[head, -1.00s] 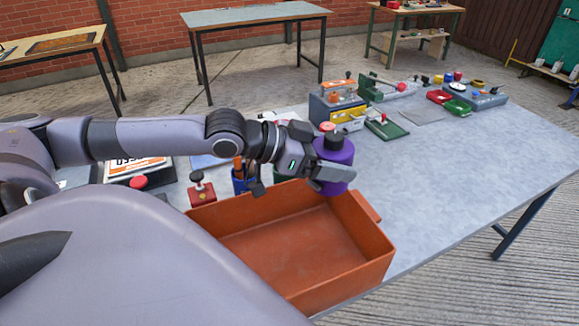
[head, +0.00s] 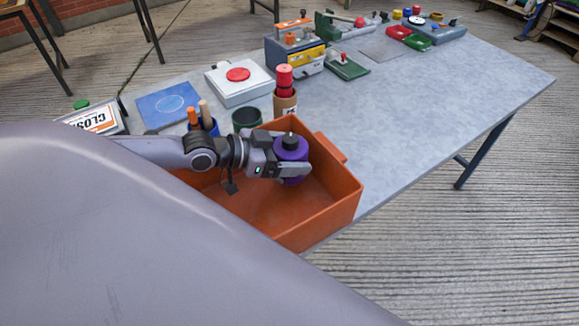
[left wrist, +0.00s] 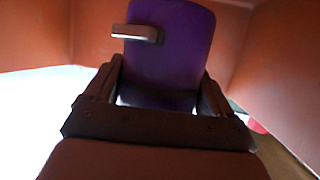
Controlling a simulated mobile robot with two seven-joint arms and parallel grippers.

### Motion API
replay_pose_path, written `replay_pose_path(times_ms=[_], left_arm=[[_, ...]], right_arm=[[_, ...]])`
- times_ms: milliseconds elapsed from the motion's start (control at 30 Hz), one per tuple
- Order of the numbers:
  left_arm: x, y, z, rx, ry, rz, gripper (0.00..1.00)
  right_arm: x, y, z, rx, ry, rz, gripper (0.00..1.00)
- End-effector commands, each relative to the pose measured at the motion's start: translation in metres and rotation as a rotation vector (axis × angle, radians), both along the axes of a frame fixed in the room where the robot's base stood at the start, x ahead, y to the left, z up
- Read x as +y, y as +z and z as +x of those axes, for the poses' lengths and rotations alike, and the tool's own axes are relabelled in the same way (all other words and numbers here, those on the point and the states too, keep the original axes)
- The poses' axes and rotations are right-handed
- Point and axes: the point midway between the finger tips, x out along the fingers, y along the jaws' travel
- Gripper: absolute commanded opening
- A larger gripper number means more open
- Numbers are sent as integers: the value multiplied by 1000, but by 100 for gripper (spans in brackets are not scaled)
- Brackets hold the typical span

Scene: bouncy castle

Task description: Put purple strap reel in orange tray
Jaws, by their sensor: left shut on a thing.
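The purple strap reel (head: 292,156) is a short purple cylinder with a black top. My left gripper (head: 283,168) is shut on it, with fingers on either side. The reel is inside the outline of the orange tray (head: 335,212), near its far wall; I cannot tell whether it touches the tray floor. In the left wrist view the reel (left wrist: 168,50) fills the middle between the fingers, with orange tray walls (left wrist: 268,70) around it. The visible tray floor is bare. My right gripper is not in view.
Behind the tray stand a brown cup with red items (head: 285,100), a dark green cup (head: 246,119) and a blue cup with handles (head: 203,125). A white box with a red button (head: 238,83) is farther back. The tabletop (head: 400,120) right of the tray is clear.

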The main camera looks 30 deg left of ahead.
Motion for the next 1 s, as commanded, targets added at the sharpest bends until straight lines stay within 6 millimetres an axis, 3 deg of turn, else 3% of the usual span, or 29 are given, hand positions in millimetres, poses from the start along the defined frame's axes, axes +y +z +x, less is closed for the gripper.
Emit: replay_pose_path(times_ms=[400,800,833,867,1000], left_arm=[[0,-40,1,-5,0,-1,35],[0,-45,1,-5,0,-1,35],[0,-46,0,-1,0,1,90],[0,-45,0,-1,0,1,100],[0,-45,0,0,0,1,100]], right_arm=[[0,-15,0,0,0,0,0],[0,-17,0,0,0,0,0],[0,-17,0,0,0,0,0],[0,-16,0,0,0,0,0],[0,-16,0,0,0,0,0]])
